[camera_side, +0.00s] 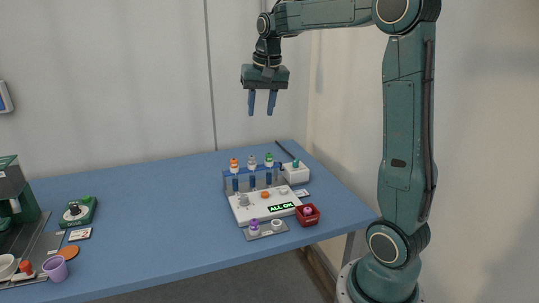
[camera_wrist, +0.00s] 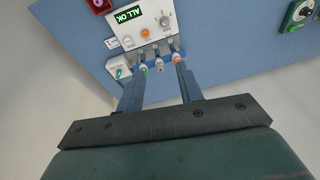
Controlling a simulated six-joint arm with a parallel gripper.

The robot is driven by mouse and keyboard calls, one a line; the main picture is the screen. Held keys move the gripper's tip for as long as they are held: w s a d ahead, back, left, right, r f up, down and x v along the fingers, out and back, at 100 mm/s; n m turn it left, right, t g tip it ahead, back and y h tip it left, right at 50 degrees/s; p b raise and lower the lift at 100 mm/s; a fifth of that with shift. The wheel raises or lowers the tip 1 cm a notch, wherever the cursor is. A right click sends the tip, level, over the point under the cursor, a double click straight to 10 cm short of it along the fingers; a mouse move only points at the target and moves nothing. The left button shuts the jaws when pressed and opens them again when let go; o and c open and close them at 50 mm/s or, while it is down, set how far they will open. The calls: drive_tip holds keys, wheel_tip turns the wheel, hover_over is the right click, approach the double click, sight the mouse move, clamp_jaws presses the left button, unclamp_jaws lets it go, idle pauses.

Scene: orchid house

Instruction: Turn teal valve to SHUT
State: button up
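My gripper (camera_side: 261,102) is open and empty, pointing down high above the back of the blue table. Its two fingers are apart in the wrist view (camera_wrist: 158,82). A small white box (camera_side: 297,175) with a teal knob (camera_side: 295,163) stands at the right back of the table. The knob also shows in the wrist view (camera_wrist: 118,72), left of the fingers. A green box with a round dial (camera_side: 75,211) stands far left; it also shows at the wrist view's upper right (camera_wrist: 300,14). I cannot tell which is the valve, and no SHUT mark is readable.
A white panel (camera_side: 265,206) reads "ALL OK", with a rack of capped tubes (camera_side: 233,182) behind it. A red box (camera_side: 307,215) and a grey plate with small cups (camera_side: 266,231) are close by. A purple cup (camera_side: 55,268) stands left. The table's middle (camera_side: 160,215) is clear.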

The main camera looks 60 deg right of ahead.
drive_tip(key=w+d+f+m+g, duration=0.1)
drive_tip(key=d+f+m, duration=0.15)
drive_tip(key=d, duration=0.55)
drive_tip(key=w+d+f+m, duration=0.1)
drive_tip(key=d+f+m, duration=0.15)
drive_tip(key=d, duration=0.45)
drive_tip(key=m+g+y, duration=0.1)
drive_tip(key=m, duration=0.2)
hover_over(296, 160)
wheel_tip(296, 160, down, 8)
drive_tip(key=shift+f, duration=0.1)
drive_tip(key=shift+f, duration=0.15)
wheel_tip(296, 160, down, 14)
drive_tip(key=shift+r, duration=0.25)
clamp_jaws()
